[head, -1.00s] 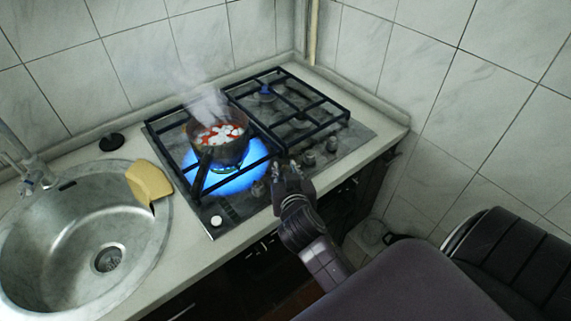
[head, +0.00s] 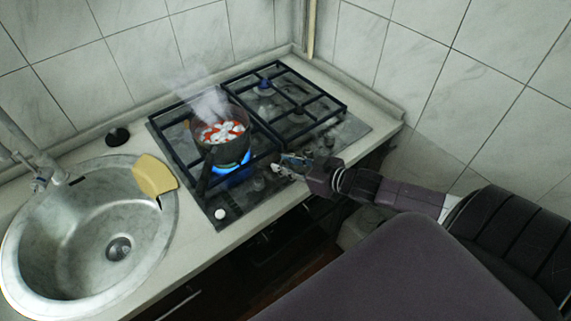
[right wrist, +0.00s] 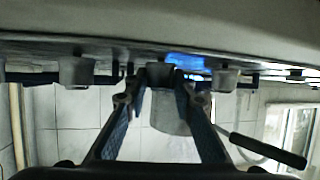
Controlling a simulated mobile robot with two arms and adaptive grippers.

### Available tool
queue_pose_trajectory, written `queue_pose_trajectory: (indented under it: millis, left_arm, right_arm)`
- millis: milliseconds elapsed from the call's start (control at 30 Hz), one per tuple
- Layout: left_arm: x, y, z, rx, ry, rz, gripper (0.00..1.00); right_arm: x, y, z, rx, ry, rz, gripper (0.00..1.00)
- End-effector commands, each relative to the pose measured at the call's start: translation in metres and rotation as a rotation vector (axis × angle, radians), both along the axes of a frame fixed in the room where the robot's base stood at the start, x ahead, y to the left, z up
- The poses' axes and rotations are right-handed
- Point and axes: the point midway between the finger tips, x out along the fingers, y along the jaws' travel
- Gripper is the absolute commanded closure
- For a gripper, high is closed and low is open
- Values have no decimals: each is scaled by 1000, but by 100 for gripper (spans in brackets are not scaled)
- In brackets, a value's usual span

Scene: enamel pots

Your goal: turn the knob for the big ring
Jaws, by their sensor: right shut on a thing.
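My right gripper (head: 287,166) is at the knob row on the hob's front right edge. In the right wrist view, which is upside down, its two fingers (right wrist: 157,92) are shut on a grey knob (right wrist: 160,72). The fingers mostly hide this knob in the head view. A ring under the pot burns with a small blue flame (head: 232,168); the flame also shows in the wrist view (right wrist: 186,62). The pot (head: 222,152) holds red liquid with white pieces and steams. My left gripper is not in view.
Other knobs stand on both sides of the held one, one left (right wrist: 75,72) and one right (right wrist: 226,79). Black grates (head: 290,97) cover the hob. A steel sink (head: 75,215) with a yellow sponge or cloth (head: 153,176) on its rim lies left. Tiled walls close the back and right.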

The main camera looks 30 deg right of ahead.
Motion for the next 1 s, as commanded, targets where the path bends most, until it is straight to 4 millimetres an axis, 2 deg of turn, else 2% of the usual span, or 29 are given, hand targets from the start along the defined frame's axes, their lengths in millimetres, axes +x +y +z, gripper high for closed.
queue_pose_trajectory:
  millis: [100, 600, 1000]
  left_arm:
    - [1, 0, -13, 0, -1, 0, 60]
    - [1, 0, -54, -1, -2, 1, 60]
    - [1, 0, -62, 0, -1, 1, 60]
  right_arm:
    - [3, -3, -1, -10, -8, 72, 100]
    - [4, -2, 1, -8, -10, 323, 100]
    - [3, 0, 2, -1, -7, 484, 100]
